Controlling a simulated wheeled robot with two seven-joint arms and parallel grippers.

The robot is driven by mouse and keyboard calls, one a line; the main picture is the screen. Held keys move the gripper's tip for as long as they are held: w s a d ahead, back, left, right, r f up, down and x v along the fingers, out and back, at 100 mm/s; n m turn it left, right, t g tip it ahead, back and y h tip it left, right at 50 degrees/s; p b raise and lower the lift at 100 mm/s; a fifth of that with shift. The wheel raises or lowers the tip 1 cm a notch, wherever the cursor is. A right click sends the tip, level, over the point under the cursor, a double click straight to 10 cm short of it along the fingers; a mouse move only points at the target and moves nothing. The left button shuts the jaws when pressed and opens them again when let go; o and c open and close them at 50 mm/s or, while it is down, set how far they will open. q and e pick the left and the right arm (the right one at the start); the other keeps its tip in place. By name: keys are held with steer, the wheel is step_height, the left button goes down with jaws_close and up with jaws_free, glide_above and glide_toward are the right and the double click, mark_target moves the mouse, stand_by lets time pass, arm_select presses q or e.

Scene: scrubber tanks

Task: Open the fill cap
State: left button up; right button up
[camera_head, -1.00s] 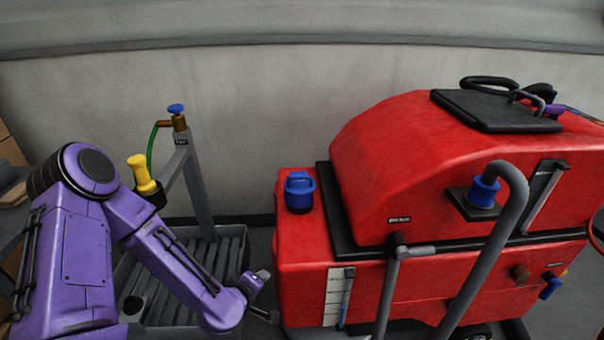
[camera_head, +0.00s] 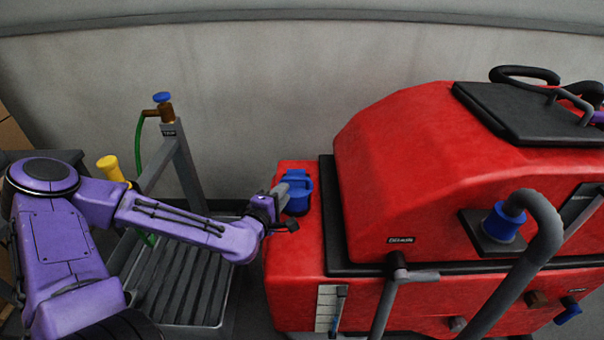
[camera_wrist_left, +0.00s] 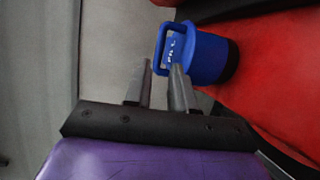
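The blue fill cap (camera_head: 298,192) sits on the left end of the red machine, with a raised loop handle. In the left wrist view the cap (camera_wrist_left: 208,55) shows a white label, partly readable, and its loop stands toward my fingers. My left gripper (camera_head: 277,203) is at the cap's left side in the head view. In the left wrist view its two grey fingers (camera_wrist_left: 162,75) are apart, with the near end of the loop at the gap between their tips. I cannot tell whether they touch it. My right gripper does not show clearly.
Another blue cap (camera_head: 502,222) with a grey hose is on the machine's right. A grey stand (camera_head: 182,165) with a blue-knobbed tap and a slatted tray (camera_head: 185,285) are on the left. A yellow-handled item (camera_head: 111,169) stands behind my left arm.

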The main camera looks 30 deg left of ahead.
mark_target(296, 179)
arm_select(q)
steer(key=b+x, duration=0.1)
steer(key=x, duration=0.8)
steer(key=shift+d, duration=0.1)
steer(key=shift+w, duration=0.1)
jaws_close()
